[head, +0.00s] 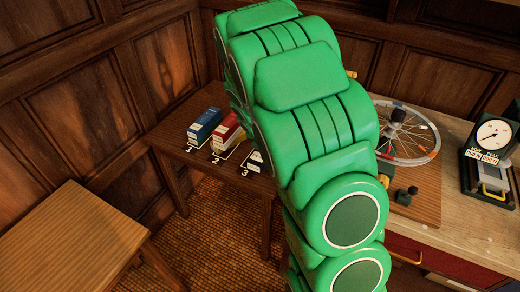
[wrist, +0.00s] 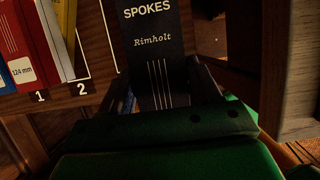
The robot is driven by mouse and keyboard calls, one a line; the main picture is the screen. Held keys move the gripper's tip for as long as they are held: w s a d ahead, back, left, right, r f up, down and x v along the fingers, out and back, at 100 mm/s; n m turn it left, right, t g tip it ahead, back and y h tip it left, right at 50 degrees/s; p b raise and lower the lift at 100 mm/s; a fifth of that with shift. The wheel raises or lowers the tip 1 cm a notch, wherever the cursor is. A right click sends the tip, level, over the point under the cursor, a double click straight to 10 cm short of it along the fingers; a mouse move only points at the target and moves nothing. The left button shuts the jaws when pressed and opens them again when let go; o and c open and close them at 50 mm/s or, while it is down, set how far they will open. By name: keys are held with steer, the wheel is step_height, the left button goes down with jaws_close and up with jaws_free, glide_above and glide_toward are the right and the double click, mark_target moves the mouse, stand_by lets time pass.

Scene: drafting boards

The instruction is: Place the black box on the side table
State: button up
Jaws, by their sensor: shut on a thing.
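The black box (wrist: 152,48), marked "SPOKES Rimholt" in white, stands between the fingers of my gripper (wrist: 165,92) in the wrist view. My gripper is shut on it. In the head view only a small dark and white part of the box (head: 257,162) shows past my green arm, near the mark 3; my gripper is hidden there. I cannot tell whether the box touches the surface below. Two wooden tables could be the side table: a bare one (head: 70,235) at the front left, and one with numbered marks (head: 175,140) against the back wall.
A blue box (head: 204,125) and a red box (head: 227,130) stand on the numbered table. To the right is a workbench (head: 455,205) with a spoked wheel (head: 425,145) and a dial gauge (head: 492,134). Panelled walls close off the back and left.

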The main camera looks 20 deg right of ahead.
steer(key=w+f, duration=0.2)
steer(key=w, duration=0.1)
steer(key=w+d+f, duration=0.1)
steer(key=w+f, duration=0.2)
steer(key=w, duration=0.1)
steer(key=w+f, duration=0.2)
steer(key=w, duration=0.2)
steer(key=shift+w+d+f, duration=0.15)
steer(key=shift+d+f, duration=0.1)
steer(key=shift+d, duration=0.05)
steer(key=shift+w+d+f, duration=0.1)
steer(key=shift+w+f, duration=0.7)
steer(key=shift+f, duration=1.7)
steer(key=o, duration=1.2)
steer(key=shift+f, duration=0.1)
